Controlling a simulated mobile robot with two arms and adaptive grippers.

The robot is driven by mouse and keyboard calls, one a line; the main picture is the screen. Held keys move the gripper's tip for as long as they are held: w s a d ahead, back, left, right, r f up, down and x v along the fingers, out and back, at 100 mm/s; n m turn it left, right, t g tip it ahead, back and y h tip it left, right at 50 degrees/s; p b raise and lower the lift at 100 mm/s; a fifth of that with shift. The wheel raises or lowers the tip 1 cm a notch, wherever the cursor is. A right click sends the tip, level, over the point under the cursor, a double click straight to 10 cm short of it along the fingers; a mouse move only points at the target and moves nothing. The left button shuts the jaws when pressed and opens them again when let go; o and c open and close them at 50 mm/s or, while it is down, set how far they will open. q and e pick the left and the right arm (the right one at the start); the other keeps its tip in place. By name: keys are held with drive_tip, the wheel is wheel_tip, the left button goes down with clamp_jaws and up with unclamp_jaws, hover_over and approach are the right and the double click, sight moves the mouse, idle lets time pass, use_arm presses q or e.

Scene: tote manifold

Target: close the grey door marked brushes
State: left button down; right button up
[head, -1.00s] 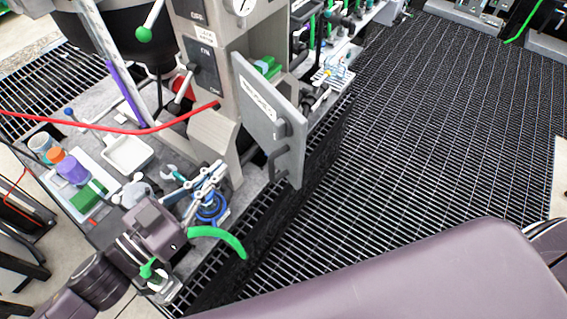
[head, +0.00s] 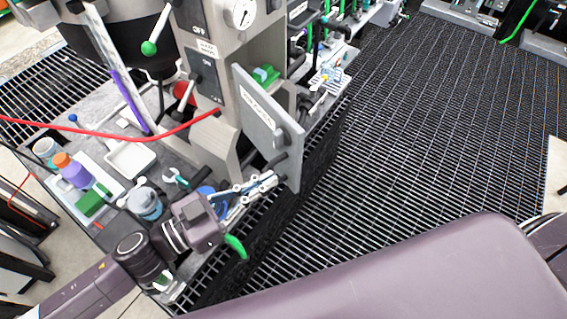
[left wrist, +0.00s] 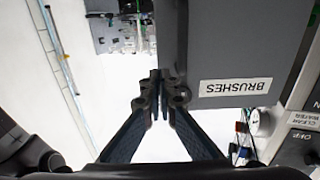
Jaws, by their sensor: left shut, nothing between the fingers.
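The grey door (head: 262,112) with the BRUSHES label stands open, swung out from the beige cabinet in the head view. It carries dark handle parts on its face. My left gripper (head: 272,180) is shut and empty, with its fingertips at the door's lower part near the free edge. In the left wrist view the shut fingertips (left wrist: 160,78) are beside the edge of the door (left wrist: 235,45), whose label reads upside down. I cannot tell whether the fingers touch the door. My right gripper is not in view.
A green item (head: 265,74) shows behind the door at the cabinet opening. A white tray (head: 128,160), bottles and a green block (head: 92,200) are on the bench at left. A red hose (head: 150,136) crosses the bench. The grated floor (head: 430,140) to the right is clear.

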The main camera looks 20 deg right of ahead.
sight(296, 165)
use_arm(q)
drive_tip(key=p+x, duration=0.1)
drive_tip(key=x, duration=0.3)
drive_tip(key=shift+w+d, duration=0.1)
drive_tip(key=shift+d, duration=0.3)
